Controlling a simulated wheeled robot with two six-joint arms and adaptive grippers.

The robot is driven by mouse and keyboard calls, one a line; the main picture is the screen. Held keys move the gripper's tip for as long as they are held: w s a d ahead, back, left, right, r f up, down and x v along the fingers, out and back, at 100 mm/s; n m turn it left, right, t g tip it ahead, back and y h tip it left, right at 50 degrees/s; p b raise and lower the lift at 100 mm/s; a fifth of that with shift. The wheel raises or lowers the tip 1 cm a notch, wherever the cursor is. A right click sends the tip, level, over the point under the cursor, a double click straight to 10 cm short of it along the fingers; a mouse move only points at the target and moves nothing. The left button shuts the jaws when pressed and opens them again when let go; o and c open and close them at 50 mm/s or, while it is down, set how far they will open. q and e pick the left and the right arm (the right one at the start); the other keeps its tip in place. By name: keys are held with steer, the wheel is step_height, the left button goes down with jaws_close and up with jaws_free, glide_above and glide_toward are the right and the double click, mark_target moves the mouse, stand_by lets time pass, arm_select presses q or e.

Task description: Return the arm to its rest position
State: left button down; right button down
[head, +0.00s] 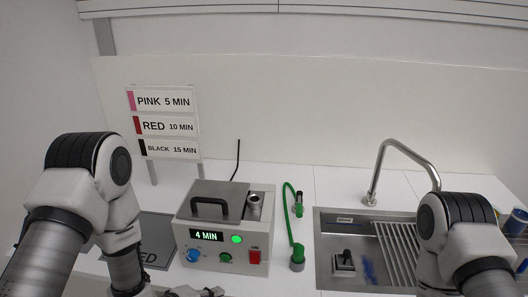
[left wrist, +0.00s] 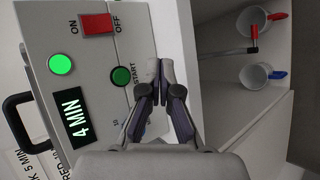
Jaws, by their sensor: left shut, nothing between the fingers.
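My left gripper (head: 207,292) shows at the bottom edge of the head view, low in front of the grey timer machine (head: 240,268). In the left wrist view its fingertips (left wrist: 161,72) are together with nothing between them, close to the machine's front panel near the green START button (left wrist: 121,76). I cannot tell whether they touch it. The display (head: 206,236) reads 4 MIN and a green lamp (head: 236,239) is lit beside it. My left arm is bent at the left of the head view. My right arm shows at the right, its gripper out of view.
A sign (head: 164,124) lists pink, red and black times. A dark grey mat (head: 158,226) lies left of the machine. A green hose (head: 289,215) and a sink (head: 330,222) with a tap (head: 381,160) are to the right. Jars (head: 518,221) stand far right.

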arm_select(q)
steer(key=s+a+f+m+g+y+b, duration=0.2)
steer(key=s+a+f+g+b, duration=0.1)
steer(key=s+f, duration=0.6)
steer(key=s+a+f+m+g+y+b, duration=0.1)
steer(key=s+a+f+g+y+b, duration=0.15)
steer(key=s+f, duration=0.6)
steer(key=s+a+f+m+g+y, duration=0.2)
steer(key=s+a+f+m+g, duration=0.1)
steer(key=s+m, duration=0.3)
steer(key=a+m, duration=0.1)
steer(key=m, duration=0.1)
steer(key=shift+m+g, duration=0.35)
steer(key=shift+m, duration=0.05)
